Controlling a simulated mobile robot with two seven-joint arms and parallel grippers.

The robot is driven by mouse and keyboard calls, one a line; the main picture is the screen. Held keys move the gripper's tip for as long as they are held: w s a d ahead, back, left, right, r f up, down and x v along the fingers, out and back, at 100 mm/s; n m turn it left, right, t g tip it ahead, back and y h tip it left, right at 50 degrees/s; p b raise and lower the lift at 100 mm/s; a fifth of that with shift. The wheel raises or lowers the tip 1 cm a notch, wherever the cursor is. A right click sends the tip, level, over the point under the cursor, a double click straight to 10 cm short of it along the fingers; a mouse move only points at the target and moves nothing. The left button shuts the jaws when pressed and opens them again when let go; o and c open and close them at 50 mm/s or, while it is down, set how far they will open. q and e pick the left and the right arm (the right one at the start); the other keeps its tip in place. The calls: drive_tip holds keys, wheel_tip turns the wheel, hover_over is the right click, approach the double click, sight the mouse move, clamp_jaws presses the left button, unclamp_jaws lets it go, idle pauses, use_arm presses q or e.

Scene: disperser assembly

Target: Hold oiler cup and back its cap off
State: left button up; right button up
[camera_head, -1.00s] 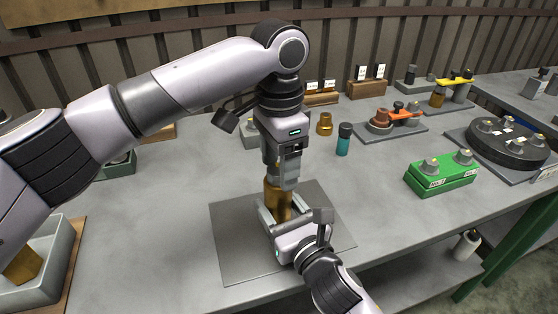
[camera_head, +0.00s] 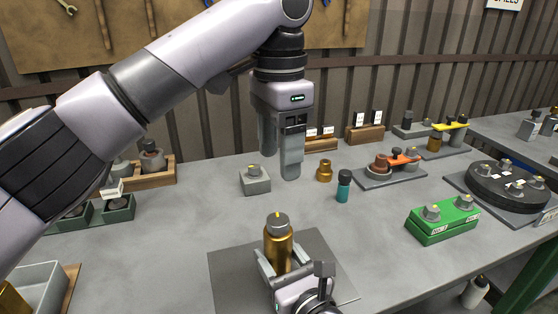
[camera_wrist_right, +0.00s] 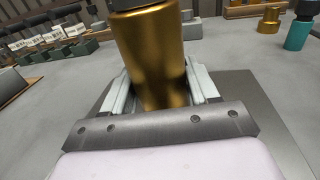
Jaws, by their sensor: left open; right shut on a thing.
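The brass oiler cup (camera_head: 278,252) stands upright above the dark grey mat. Its grey cap (camera_head: 278,221), with a small yellow tip, sits on its top; I cannot tell how far it is threaded. My right gripper (camera_head: 279,268) is shut around the cup's lower body. The right wrist view shows the brass body (camera_wrist_right: 155,60) between the two fingers, with only the dark lower edge of the cap (camera_wrist_right: 125,4) at the top. My left gripper (camera_head: 280,160) is open and empty, pointing down, well above the cap and apart from it.
A grey block (camera_head: 255,181) with a fitting stands behind the mat (camera_head: 232,275). A small brass part (camera_head: 324,171) and a teal bottle (camera_head: 343,187) stand right of it. A green block (camera_head: 443,222) with two fittings is farther right.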

drive_tip(key=o, duration=1.5)
